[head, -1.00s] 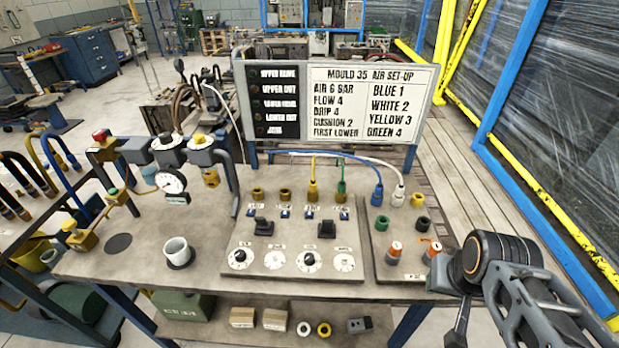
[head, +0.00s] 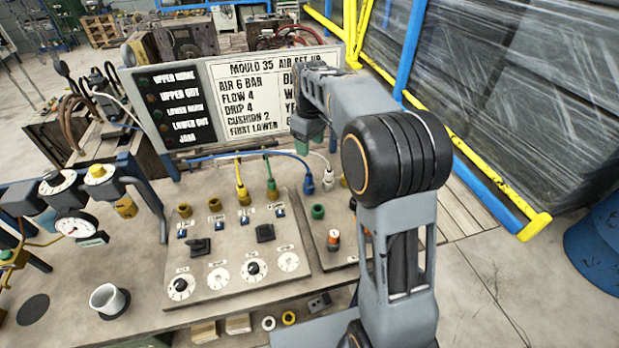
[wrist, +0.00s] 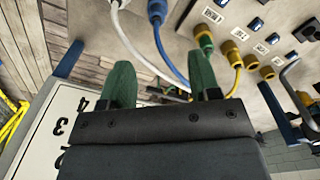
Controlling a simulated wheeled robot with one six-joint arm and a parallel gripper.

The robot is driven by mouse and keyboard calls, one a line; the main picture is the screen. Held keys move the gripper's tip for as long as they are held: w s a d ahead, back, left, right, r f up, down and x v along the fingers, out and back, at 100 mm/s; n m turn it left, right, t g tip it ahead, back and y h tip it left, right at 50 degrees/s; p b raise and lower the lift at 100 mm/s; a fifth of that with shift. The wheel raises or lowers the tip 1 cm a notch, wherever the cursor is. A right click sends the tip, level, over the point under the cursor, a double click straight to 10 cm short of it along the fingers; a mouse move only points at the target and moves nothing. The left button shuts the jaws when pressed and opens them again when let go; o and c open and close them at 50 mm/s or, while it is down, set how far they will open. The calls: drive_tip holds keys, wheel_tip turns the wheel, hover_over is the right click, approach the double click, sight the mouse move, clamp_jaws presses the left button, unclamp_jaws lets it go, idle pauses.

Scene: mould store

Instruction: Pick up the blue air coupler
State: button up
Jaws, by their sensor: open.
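The blue air coupler (head: 308,184) stands plugged in on the right part of the bench panel, with a blue hose rising from it. It also shows at the top edge of the wrist view (wrist: 156,9), partly cut off. My gripper (head: 303,147) is above and slightly behind the coupler in the head view, in front of the sign. In the wrist view its two green fingers (wrist: 162,76) are apart, with no coupler between them. The blue coupler is beyond the fingertips and the blue hose runs down towards the gap.
A white coupler (head: 328,180) stands close right of the blue one. Green (head: 271,188) and yellow (head: 242,195) couplers stand to its left. Their hoses arch towards the sign board (head: 270,95) behind. My arm hides the panel's right side.

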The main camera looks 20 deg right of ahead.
hover_over(309, 174)
wheel_tip(309, 174, down, 8)
drive_tip(key=shift+s+d+r, duration=0.1)
drive_tip(key=shift+s+r, duration=0.05)
drive_tip(key=shift+f+p, duration=0.8)
drive_tip(key=shift+f, duration=2.35)
drive_tip(key=shift+c, duration=0.5)
drive_tip(key=c, duration=0.9)
